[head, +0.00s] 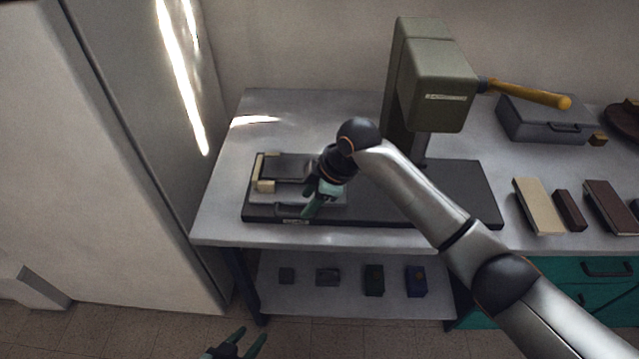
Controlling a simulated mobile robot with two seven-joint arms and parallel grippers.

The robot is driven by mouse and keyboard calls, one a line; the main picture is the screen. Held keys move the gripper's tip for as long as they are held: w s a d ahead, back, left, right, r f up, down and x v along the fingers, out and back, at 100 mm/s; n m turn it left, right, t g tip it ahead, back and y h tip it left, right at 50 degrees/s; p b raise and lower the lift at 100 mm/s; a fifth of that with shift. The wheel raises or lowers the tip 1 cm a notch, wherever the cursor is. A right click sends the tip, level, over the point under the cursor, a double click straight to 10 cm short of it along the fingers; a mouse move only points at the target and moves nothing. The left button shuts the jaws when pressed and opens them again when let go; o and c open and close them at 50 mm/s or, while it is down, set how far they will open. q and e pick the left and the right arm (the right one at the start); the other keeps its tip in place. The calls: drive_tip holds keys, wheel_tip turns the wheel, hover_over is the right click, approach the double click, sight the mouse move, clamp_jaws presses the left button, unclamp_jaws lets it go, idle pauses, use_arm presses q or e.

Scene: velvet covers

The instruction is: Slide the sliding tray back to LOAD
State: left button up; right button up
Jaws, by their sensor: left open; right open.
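The sliding tray (275,197) is a grey plate at the left end of a dark base (455,195) on the workbench. A cream corner guide (263,174) and a dark flat piece (289,168) lie on it. A dark handle (290,211) is at its front edge, above a small pale label too small to read. My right gripper (315,206) is open, pointing down at the handle's right end; I cannot tell whether it touches. It hides part of the tray. My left gripper (248,341) is open and empty, low in front of the bench.
An olive press (430,90) with a yellow lever (530,94) stands over the base. A grey case (540,120) and several flat pieces lie to the right. The lower shelf (340,300) holds small blocks. A tall pale cabinet (90,150) stands left.

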drive_tip(key=v, duration=0.6)
drive_tip(key=shift+r, duration=0.35)
drive_tip(key=shift+s+d, duration=0.1)
drive_tip(key=shift+d, duration=0.15)
